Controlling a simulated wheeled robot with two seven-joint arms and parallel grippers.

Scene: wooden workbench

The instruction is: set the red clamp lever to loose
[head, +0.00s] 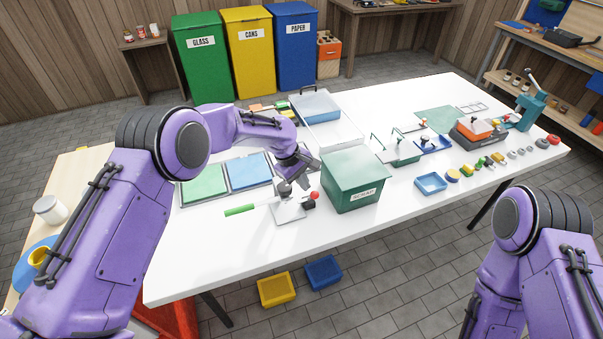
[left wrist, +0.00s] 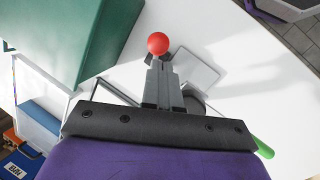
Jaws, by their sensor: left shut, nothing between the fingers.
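The red ball knob (head: 315,195) of the clamp lever sits beside a dark block at the right end of a small pale plate (head: 290,213) on the white bench. A dark round knob (head: 284,188) and a green handle (head: 240,210) show to its left. My left gripper (head: 305,183) points down just above and left of the red knob. In the left wrist view the red knob (left wrist: 158,43) lies just past my shut, empty fingers (left wrist: 160,66). I cannot tell whether they touch it. The fingers hide part of the lever mount. My right gripper is out of view.
A green bin (head: 352,182) stands close on the right of the clamp. Green and blue panels (head: 249,171) lie behind to the left. A pale tray (head: 330,128) is farther back. The bench front (head: 230,262) is clear.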

